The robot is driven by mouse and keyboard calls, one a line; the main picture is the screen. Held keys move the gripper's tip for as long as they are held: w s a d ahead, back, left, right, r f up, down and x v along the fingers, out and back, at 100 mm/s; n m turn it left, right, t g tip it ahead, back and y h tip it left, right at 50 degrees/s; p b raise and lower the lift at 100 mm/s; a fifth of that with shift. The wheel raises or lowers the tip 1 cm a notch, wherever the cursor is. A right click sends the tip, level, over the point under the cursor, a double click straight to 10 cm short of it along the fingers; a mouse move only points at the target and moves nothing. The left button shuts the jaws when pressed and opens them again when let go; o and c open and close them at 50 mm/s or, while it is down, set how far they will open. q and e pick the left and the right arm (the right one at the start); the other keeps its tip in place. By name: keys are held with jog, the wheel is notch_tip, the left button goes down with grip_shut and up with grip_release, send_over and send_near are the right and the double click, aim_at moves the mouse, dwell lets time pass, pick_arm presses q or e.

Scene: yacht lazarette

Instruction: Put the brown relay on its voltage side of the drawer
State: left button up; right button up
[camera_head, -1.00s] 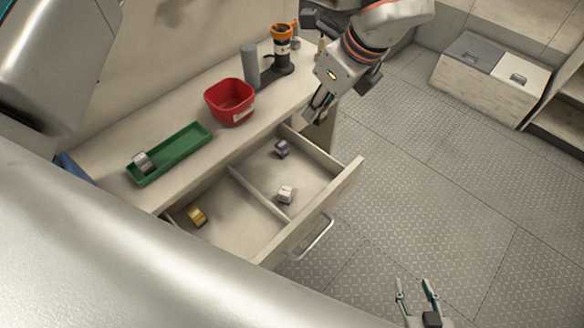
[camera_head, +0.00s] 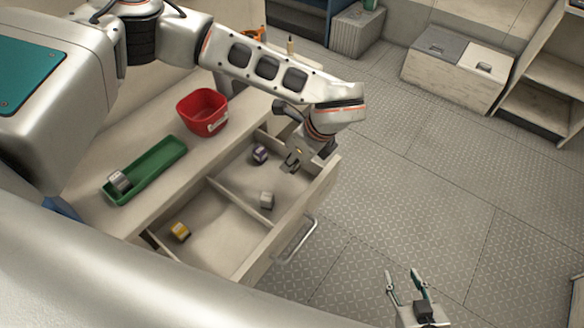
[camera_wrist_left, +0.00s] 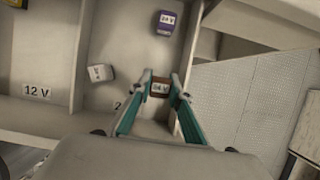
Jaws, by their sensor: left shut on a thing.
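The brown relay (camera_wrist_left: 160,87), with a white label that looks like 24 V, sits between the teal fingertips of my left gripper (camera_wrist_left: 162,80). In the head view my left gripper (camera_head: 292,162) is over the far compartment of the open drawer (camera_head: 293,212); the relay is hard to make out there. A divider (camera_head: 240,196) splits the drawer. The near compartment bears a 12 V label (camera_wrist_left: 36,91); the other label is mostly hidden behind a finger. My right gripper (camera_head: 405,285) is open and empty above the floor.
A purple 24 V relay (camera_head: 260,154) and a white relay (camera_head: 267,200) lie in the far compartment, a yellow relay (camera_head: 180,231) in the near one. A green tray (camera_head: 150,172) holding a pale relay (camera_head: 118,180) and a red bin (camera_head: 203,112) stand on the counter.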

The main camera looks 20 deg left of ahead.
aim_at(292, 171)
pick_arm(q)
jog(key=shift+f, duration=1.9)
jog(key=shift+f, duration=0.2)
jog(key=o, duration=0.7)
jog(key=shift+r, duration=0.1)
jog(key=shift+d+r, duration=0.1)
jog(key=shift+r, duration=0.3)
jog(key=v, duration=1.1)
jog(key=shift+s+r, duration=0.1)
jog(key=shift+r, duration=0.15)
